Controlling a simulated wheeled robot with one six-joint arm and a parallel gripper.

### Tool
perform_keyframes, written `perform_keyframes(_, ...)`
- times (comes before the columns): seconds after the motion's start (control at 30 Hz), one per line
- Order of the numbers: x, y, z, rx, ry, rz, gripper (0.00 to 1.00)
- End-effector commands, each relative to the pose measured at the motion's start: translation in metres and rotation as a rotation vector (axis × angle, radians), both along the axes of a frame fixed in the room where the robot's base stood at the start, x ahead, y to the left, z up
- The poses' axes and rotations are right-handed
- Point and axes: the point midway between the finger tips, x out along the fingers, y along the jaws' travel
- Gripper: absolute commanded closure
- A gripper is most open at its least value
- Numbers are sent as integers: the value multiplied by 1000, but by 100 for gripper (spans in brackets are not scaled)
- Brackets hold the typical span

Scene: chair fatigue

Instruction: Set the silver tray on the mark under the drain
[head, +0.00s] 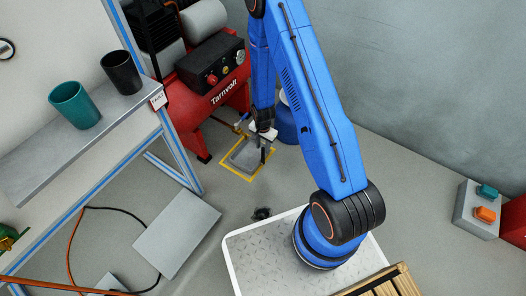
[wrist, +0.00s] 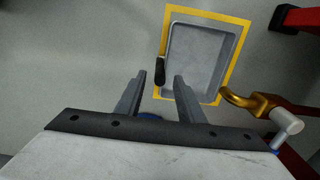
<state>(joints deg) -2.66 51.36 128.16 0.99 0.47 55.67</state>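The silver tray (wrist: 200,58) is a shallow grey tray lying flat on the floor, inside the yellow square mark (wrist: 243,45). Its near edge sits close to the mark's near line. A black handle (wrist: 160,71) stands at its left edge. The brass drain (wrist: 245,99) shows by the tray's lower right corner. My gripper (wrist: 161,76) is open, its two grey fingers apart on either side of the handle's line, with no visible contact. In the head view the tray (head: 244,157) and mark (head: 251,178) are partly hidden by my gripper (head: 263,153).
The red compressor (head: 213,85) stands behind and left of the tray. A blue container (head: 286,122) is just right of it. A shelf (head: 95,135) with a teal cup (head: 75,106) and a black cup (head: 121,72) is at left.

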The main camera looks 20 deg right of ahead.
Motion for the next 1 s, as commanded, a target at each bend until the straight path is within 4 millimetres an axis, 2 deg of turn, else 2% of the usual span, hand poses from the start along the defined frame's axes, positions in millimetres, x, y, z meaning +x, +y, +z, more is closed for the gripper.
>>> perform_keyframes(0.2,0,0,32,0,-2,1,65)
perform_keyframes(0.57,1,0,59,0,-4,4,65)
perform_keyframes(0.67,4,0,75,1,-13,22,65)
perform_keyframes(0.77,8,-1,104,1,-30,54,65)
perform_keyframes(1.0,9,-4,189,-3,-76,156,65)
